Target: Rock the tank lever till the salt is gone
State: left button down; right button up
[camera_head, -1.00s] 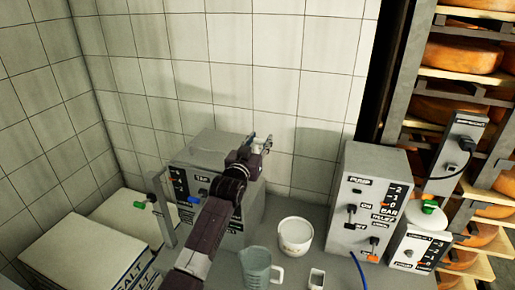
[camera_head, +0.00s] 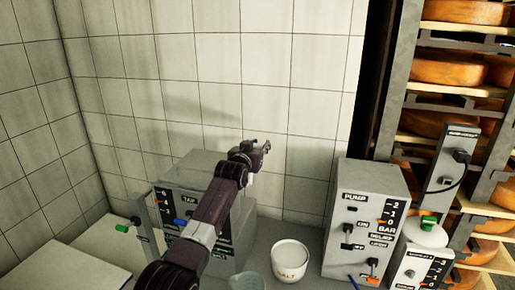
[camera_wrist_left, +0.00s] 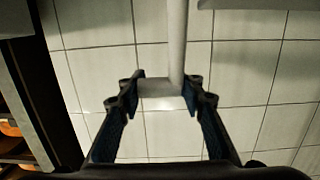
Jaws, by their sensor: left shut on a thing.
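The grey tank box (camera_head: 205,168) stands against the tiled wall left of centre, with printed scales on its front. My left arm reaches across it. My left gripper (camera_head: 261,148) is at the tank's upper right, in front of the wall. In the left wrist view the gripper (camera_wrist_left: 163,98) is shut on the pale block end of the lever, whose light rod (camera_wrist_left: 177,45) runs up out of the picture. In the head view the lever is mostly hidden by my gripper. My right gripper is not in view.
A white tub (camera_head: 290,262) and a clear jug (camera_head: 251,282) stand in front of the tank. The pump box (camera_head: 365,215) stands to the right, beside a rack of cheese wheels (camera_head: 452,70). A pale box (camera_head: 75,268) lies at the lower left.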

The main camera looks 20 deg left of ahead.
pick_arm(q)
jog(key=shift+w+d+f, duration=0.15)
jog(key=shift+w+f, duration=0.1)
jog(key=shift+w, duration=0.2)
jog(key=shift+f, duration=0.2)
jog(key=c, duration=2)
grip_release()
jog(key=o, duration=0.6)
jog(key=shift+r, duration=0.1)
jog(key=shift+s, duration=0.15)
jog(key=s+r, duration=0.1)
jog(key=s, duration=1)
jog(key=shift+s+a+r, duration=0.25)
jog(key=shift+s+r, duration=0.05)
jog(key=shift+s, duration=0.05)
